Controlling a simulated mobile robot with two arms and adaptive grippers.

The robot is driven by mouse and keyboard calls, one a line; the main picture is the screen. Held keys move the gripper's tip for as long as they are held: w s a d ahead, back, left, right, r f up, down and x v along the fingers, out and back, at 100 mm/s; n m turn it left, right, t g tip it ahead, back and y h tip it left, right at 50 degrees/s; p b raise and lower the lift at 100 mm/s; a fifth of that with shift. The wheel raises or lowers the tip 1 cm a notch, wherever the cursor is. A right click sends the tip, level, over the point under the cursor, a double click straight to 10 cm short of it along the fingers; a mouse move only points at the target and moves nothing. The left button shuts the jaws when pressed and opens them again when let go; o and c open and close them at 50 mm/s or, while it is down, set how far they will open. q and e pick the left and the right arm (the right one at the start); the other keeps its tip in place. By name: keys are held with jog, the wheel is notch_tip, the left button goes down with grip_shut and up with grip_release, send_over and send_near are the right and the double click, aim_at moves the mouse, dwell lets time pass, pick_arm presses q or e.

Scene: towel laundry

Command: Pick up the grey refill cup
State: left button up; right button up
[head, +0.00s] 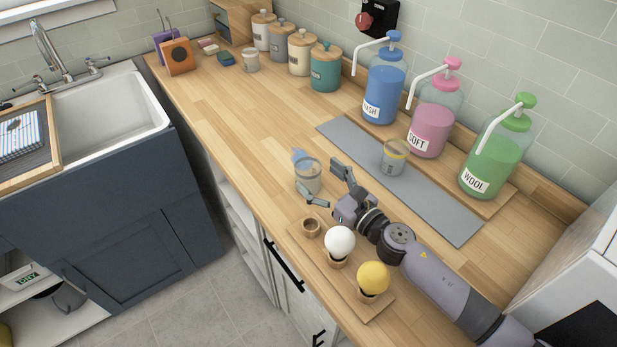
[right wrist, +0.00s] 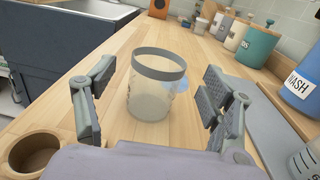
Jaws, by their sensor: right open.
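The grey refill cup (head: 308,178) is a clear cup with a grey rim, upright on the wooden counter. It also shows in the right wrist view (right wrist: 150,95), between and ahead of my right gripper's fingers. My right gripper (head: 325,184) is open, with one finger on each side of the cup and a visible gap on both sides in the right wrist view (right wrist: 158,92). A small blue item (head: 299,156) lies just behind the cup, partly hidden by it. My left gripper is not in view.
A similar clear cup with a yellowish rim (head: 395,158) stands on the grey mat (head: 352,136). A wooden holder (head: 372,311) with a white ball (head: 340,241) and a yellow ball (head: 373,277) is near the front edge. Blue, pink and green dispensers (head: 380,95) line the back. The counter's left middle is clear.

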aim_at(301, 161)
jog(key=x, duration=0.4)
jog(key=shift+w+a+r, duration=0.2)
jog(key=shift+a+r, duration=0.05)
jog(key=shift+s+d, duration=0.1)
jog(key=shift+c, duration=0.7)
jog(key=c, duration=1)
